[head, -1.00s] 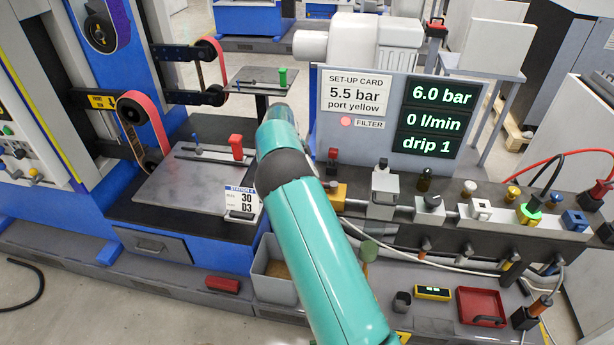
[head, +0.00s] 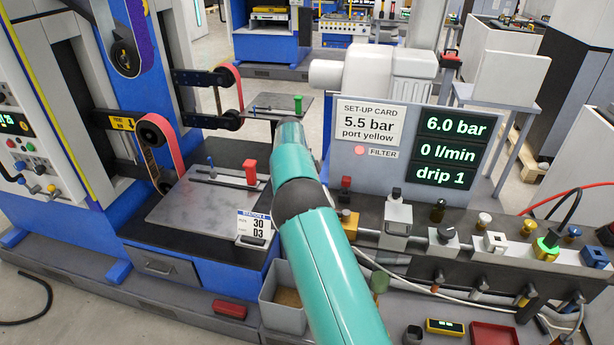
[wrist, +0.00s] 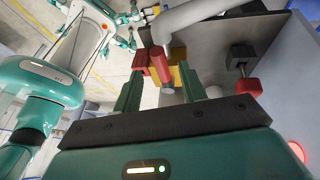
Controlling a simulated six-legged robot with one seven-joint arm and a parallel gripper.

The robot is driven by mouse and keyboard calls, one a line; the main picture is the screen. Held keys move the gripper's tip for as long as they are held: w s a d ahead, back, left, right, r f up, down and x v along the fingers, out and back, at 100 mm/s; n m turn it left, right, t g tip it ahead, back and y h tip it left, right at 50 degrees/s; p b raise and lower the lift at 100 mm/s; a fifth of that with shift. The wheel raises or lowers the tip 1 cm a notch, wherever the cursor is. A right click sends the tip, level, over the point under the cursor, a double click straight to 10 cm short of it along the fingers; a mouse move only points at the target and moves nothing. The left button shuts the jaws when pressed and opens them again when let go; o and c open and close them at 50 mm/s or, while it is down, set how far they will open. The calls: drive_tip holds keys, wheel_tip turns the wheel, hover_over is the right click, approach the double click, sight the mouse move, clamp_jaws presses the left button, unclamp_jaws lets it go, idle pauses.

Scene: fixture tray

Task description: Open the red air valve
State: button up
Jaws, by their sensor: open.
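A small red-topped valve (head: 346,183) stands above a yellow block (head: 348,222) at the left end of the air rail, just right of my arm. In the wrist view, a red bar (wrist: 160,64) shows between the fingertips of my open gripper (wrist: 163,72), with yellow parts behind it. I cannot tell whether the fingers touch it. Another red knob (wrist: 250,87) on a dark stem is to the right of the fingers. In the head view my gripper is hidden behind my arm. The display panel (head: 480,109) reads 6.0 bar, 0 l/min and drip 1.
The set-up card (head: 369,130) reads 5.5 bar, port yellow. A pink filter lamp (head: 360,150) is below it. The rail (head: 470,240) carries several knobs and ports, one with a green ring. A station tray (head: 200,200) with a red clamp (head: 251,171) is left of my arm.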

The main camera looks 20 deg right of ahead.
drive_tip(key=v, duration=0.8)
idle(0.5)
